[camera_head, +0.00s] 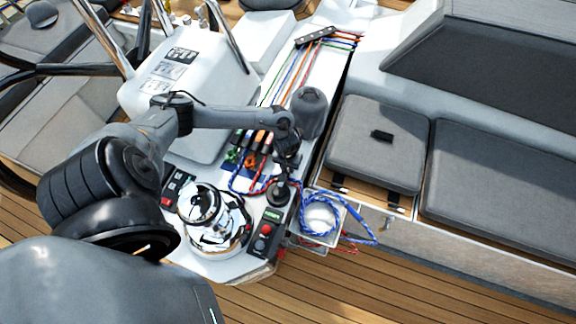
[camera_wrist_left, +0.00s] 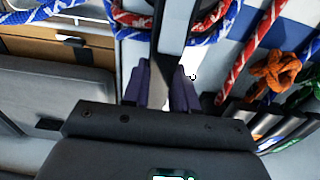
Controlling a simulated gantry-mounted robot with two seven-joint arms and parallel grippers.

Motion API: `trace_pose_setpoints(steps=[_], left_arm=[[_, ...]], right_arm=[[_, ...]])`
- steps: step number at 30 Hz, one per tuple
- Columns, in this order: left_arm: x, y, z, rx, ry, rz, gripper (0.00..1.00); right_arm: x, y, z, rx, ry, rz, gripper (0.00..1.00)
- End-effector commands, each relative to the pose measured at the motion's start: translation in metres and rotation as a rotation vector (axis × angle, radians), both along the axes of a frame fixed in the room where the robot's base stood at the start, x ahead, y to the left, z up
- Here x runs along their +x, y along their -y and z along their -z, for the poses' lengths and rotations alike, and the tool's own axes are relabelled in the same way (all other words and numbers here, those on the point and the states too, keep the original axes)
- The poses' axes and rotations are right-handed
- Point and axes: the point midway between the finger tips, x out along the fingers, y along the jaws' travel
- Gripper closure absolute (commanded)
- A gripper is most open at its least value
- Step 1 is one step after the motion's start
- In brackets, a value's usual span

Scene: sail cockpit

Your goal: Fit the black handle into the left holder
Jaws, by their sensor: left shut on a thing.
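My left gripper (camera_head: 286,163) is low over the console, beside the coloured ropes. In the left wrist view its two dark purple fingers (camera_wrist_left: 162,85) are closed on a dark bar, which I take to be the black handle (camera_wrist_left: 172,36). The bar runs away from the fingers towards the top of the picture. In the head view a dark upright piece (camera_head: 281,192) shows just below the gripper; I cannot tell whether it is part of the handle. I cannot make out the left holder for sure. My right gripper is not in view.
A chrome winch (camera_head: 214,222) stands left of the gripper, with a red-button panel (camera_head: 266,237) between it and a tray with coiled blue rope (camera_head: 343,205). A grey padded cylinder (camera_head: 309,112) stands behind.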

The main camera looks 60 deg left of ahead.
Motion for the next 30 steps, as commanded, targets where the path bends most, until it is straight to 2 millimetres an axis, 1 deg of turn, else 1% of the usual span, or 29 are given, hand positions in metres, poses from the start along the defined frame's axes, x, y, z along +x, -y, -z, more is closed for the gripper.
trace_pose_setpoints(steps=[7,8,12,13,19,24,30], left_arm=[[0.0005,0.0000,0.0000,0.000,0.001,0.000,1.00],[0.0005,0.0000,0.0000,0.000,0.001,0.000,0.68],[0.0004,-0.0001,0.0001,0.000,0.001,0.000,0.47],[0.0004,-0.0001,0.0001,0.000,0.000,0.000,0.43],[0.0002,0.0000,0.0003,0.000,0.000,0.000,0.43],[-0.0004,0.0001,0.0009,0.000,-0.001,0.000,0.17],[-0.0002,0.0000,0.0007,0.000,0.000,0.000,0.17]], right_arm=[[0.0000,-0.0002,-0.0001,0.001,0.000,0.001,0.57],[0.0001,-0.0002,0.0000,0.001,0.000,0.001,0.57],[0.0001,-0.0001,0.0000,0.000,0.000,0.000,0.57],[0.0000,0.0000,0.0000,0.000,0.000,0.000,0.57],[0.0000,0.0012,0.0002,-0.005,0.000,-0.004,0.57],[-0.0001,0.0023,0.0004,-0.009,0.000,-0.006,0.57],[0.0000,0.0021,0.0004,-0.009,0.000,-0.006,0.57]])
